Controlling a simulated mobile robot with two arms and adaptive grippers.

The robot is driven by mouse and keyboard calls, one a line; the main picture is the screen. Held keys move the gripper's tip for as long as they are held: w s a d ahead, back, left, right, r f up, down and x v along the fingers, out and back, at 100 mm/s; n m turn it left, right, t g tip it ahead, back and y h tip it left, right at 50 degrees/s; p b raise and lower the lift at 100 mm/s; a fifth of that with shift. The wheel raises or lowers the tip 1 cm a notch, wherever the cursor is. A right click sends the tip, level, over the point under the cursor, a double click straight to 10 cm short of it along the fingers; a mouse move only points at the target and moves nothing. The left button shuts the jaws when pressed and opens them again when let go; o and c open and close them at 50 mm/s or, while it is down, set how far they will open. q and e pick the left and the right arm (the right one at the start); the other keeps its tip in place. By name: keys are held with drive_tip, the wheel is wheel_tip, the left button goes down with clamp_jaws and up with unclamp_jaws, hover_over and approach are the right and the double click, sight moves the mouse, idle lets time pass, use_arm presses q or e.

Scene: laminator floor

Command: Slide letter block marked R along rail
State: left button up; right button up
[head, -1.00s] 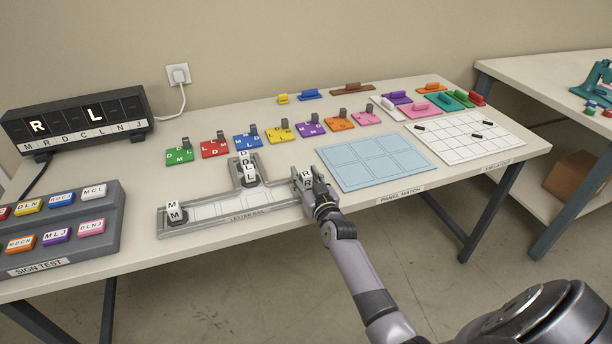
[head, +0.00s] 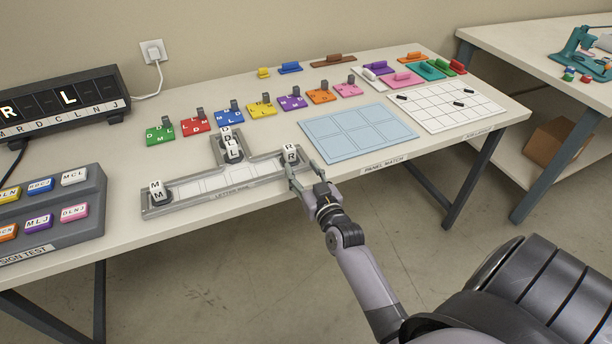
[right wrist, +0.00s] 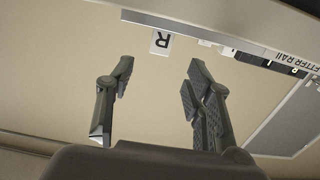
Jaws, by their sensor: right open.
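The letter block marked R (head: 290,153) stands upright at the right end of the grey letter rail (head: 205,196). It also shows in the right wrist view (right wrist: 161,42), beyond and between the fingers. My right gripper (head: 303,178) is open and empty at the table's front edge, just in front of the R block and apart from it. Its two spread fingers show in the right wrist view (right wrist: 160,85). A block marked M (head: 158,191) stands at the rail's left end. Blocks marked D and L (head: 232,148) stand in the rail's rear branch. My left gripper is not in view.
A blue panel mat (head: 355,134) and a white grid board (head: 445,105) lie right of the rail. Several coloured letter tiles with knobs (head: 229,117) line up behind it. A lit sign (head: 65,105) and a grey tile stand (head: 50,215) are at the left. The rail's middle is clear.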

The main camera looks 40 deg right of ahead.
drive_tip(key=shift+v, duration=1.05)
idle(0.7)
